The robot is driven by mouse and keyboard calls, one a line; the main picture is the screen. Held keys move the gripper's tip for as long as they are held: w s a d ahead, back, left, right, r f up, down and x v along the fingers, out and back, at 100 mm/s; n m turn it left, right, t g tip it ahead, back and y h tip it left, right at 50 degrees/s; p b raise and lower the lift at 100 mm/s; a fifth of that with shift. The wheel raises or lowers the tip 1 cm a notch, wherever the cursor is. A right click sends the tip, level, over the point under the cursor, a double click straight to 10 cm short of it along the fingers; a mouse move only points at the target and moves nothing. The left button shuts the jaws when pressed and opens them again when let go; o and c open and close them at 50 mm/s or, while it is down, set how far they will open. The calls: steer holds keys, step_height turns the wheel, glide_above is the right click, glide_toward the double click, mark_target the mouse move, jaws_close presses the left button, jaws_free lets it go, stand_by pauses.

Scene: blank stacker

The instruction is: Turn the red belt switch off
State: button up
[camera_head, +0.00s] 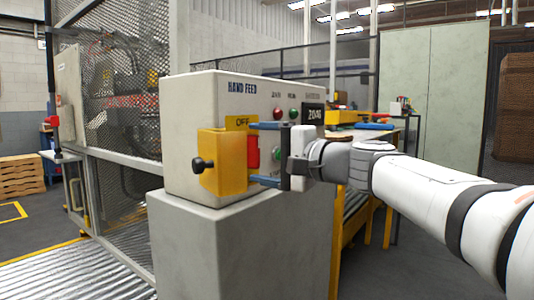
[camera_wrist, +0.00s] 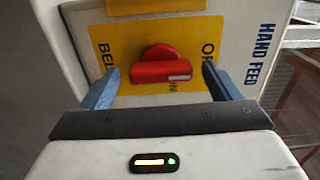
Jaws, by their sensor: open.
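The red belt switch (camera_head: 252,152) is a rotary knob on a yellow plate (camera_head: 240,122) on the front of a grey control box. In the wrist view the red knob (camera_wrist: 160,72) lies lengthwise across the picture, a pale mark at its right end. Plate lettering is partly hidden by the knob and a finger. My gripper (camera_head: 256,153) is open, its blue fingers above and below the knob in the head view. In the wrist view my gripper (camera_wrist: 160,68) has a finger on either side, with visible gaps. I cannot tell whether either touches.
A yellow guard flap (camera_head: 222,165) with a black knob stands out from the box beside the switch.

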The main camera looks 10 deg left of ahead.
steer(key=p+v, duration=0.1)
steer(key=v, duration=0.6)
steer(key=shift+d, duration=0.1)
steer(key=shift+r+p, duration=0.1)
steer(key=shift+p, duration=0.25)
